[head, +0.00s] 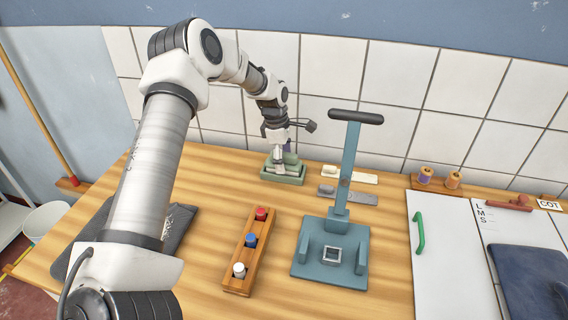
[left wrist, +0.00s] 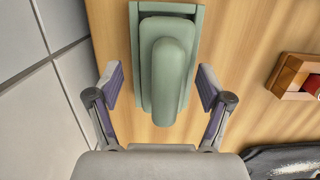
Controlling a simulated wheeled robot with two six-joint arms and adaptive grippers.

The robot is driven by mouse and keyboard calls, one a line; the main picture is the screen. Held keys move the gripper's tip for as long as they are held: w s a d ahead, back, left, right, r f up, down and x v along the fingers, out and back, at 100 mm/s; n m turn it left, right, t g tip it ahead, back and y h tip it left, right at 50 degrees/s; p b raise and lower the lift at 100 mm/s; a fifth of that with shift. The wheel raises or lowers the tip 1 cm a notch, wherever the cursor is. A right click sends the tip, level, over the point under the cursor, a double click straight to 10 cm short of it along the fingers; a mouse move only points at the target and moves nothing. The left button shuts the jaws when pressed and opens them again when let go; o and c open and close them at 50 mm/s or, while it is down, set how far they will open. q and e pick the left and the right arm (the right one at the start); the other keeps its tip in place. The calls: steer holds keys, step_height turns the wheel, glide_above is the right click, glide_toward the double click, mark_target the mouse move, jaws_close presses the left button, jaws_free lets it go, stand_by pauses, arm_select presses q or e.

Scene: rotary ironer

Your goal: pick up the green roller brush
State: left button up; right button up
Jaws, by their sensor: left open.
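The green roller brush (left wrist: 168,72) is a long, rounded green piece lying in a green tray (left wrist: 197,30) in the left wrist view. The tray also shows in the head view (head: 283,178), at the back of the wooden table near the tiled wall. My left gripper (left wrist: 160,88) is open, with one finger on each side of the brush and a visible gap on both sides. In the head view my left gripper (head: 284,147) is over the tray and partly hides the brush. My right gripper is not in view.
Right of the tray lie two small flat pieces (head: 350,174). A blue-grey stand (head: 346,215) with a tall handle stands further right. A wooden rack (head: 246,265) with red, blue and white knobs is in front. A dark grey pad (head: 178,222) lies left.

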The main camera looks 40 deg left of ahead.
mark_target(284, 153)
arm_select(q)
steer(key=shift+s+d+r, duration=0.15)
steer(key=shift+d+r, duration=0.05)
steer(key=shift+r, duration=0.1)
steer(key=shift+c, duration=0.7)
steer(key=shift+s, duration=0.1)
steer(key=c, duration=1.2)
steer(key=shift+o, duration=0.2)
steer(key=shift+r, duration=0.1)
step_height(284, 153, up, 9)
steer(key=shift+r+b, duration=0.2)
steer(key=shift+b, duration=0.6)
steer(key=shift+r, duration=0.2)
